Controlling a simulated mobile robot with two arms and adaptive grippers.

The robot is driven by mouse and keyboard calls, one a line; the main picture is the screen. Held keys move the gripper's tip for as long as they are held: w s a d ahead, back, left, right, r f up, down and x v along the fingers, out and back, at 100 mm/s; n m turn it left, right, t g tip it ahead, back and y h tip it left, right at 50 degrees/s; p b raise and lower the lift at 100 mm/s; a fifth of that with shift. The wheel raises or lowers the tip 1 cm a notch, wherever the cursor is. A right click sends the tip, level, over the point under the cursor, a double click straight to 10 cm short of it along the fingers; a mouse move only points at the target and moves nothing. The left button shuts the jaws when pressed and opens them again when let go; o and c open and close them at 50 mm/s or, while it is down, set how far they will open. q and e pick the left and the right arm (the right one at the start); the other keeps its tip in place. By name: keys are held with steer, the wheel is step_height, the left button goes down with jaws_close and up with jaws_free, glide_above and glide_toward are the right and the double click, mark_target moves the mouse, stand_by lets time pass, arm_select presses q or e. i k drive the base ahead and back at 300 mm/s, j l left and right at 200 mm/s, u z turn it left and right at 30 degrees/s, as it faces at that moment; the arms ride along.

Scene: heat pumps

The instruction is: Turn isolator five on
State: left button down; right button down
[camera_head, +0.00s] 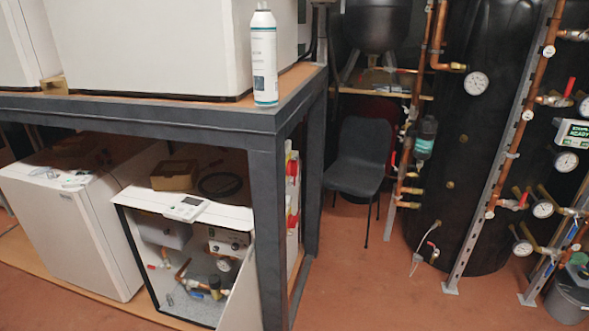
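Two white switch boxes with red and yellow parts, which look like isolators, show beyond the dark table frame. The upper one (292,168) sits above the lower one (292,217), both partly hidden by the table legs. I see them edge-on, so their numbers and on or off positions cannot be read. I cannot tell which isolator is number five. Neither of my grippers is in view.
A dark-framed table (200,116) holds white units and a spray can (264,58). An open white heat pump unit (190,250) stands below. A black chair (360,158) and a large black tank (470,130) with copper pipes stand right. Floor (400,295) is clear in front.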

mark_target(292, 221)
steer(key=i+l+u, duration=0.1)
steer(key=u, duration=0.3)
steer(key=l+u, duration=0.15)
steer(key=u, duration=0.25)
steer(key=i+l+u, duration=0.1)
steer(key=u, duration=0.3)
steer(key=i+l+u, duration=0.1)
steer(key=l+u, duration=0.2)
steer(key=l, duration=0.65)
steer(key=l+u, duration=0.3)
steer(key=l, duration=0.65)
steer(key=k+l+u, duration=0.1)
steer(key=l+u, duration=0.2)
steer(key=l, duration=0.65)
steer(key=k+l, duration=0.1)
steer(key=l, duration=0.5)
steer(key=k+l, duration=0.1)
steer(key=l, duration=0.5)
